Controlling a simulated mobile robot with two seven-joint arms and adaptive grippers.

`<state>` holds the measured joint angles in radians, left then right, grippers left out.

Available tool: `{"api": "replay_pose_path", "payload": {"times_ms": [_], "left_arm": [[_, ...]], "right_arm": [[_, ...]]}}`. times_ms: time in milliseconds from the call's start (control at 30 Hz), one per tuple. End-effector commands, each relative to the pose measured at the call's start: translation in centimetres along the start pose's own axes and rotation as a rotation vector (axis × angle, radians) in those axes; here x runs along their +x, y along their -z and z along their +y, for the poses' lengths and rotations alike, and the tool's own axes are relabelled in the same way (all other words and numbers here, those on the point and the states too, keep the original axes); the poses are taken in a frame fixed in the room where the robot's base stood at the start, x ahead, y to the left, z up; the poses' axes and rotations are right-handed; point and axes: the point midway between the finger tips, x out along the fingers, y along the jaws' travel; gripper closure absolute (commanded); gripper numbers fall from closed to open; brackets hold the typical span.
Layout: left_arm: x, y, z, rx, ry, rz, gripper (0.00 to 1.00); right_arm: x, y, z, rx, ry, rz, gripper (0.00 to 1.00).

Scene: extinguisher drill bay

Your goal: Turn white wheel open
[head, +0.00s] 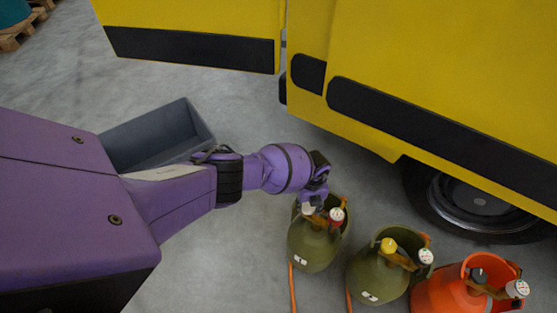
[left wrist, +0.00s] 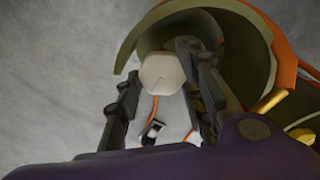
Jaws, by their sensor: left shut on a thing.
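The white wheel (head: 309,208) sits on top of the leftmost olive-green cylinder (head: 312,250), inside its collar. My left gripper (head: 317,193) reaches down to it from above and partly hides it in the head view. In the left wrist view the white wheel (left wrist: 162,74) shows as a faceted knob between the two dark fingers of my left gripper (left wrist: 160,68), which is shut on it. The cylinder's collar (left wrist: 255,45) curves around behind the right finger. My right gripper is in neither view.
A green cylinder with a yellow wheel (head: 388,245) and an orange cylinder (head: 440,295) stand to the right. Orange hoses (head: 292,285) run from the green cylinders. A yellow vehicle (head: 450,70) stands behind. A grey bin (head: 205,125) lies beyond my left arm.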

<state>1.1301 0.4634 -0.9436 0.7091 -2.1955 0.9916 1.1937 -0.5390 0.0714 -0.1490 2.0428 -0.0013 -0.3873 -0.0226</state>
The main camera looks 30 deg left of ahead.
Motion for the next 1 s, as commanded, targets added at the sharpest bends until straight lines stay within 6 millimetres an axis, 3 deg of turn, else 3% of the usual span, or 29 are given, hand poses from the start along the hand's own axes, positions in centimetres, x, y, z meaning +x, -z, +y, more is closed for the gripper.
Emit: {"api": "replay_pose_path", "payload": {"times_ms": [67, 100, 200, 700, 867, 1000], "left_arm": [[-0.2, -0.8, 0.5, -0.003, -0.012, -0.009, 0.90], [-0.2, -0.8, 0.5, -0.003, -0.012, -0.009, 0.62], [-0.2, -0.8, 0.5, -0.002, -0.010, -0.009, 0.48], [-0.6, -0.4, -0.1, 0.001, 0.001, -0.005, 0.48], [-2.0, -0.5, -0.1, 0.002, 0.002, -0.006, 0.48], [-4.3, -0.5, 0.0, 0.002, 0.001, -0.006, 0.48]], "right_arm": [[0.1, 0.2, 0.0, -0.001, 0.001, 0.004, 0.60], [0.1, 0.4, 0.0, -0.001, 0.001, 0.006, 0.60], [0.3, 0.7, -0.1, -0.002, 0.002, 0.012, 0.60], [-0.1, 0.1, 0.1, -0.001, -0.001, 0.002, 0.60], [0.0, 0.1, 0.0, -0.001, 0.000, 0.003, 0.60], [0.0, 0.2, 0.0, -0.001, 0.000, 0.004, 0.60]]}}
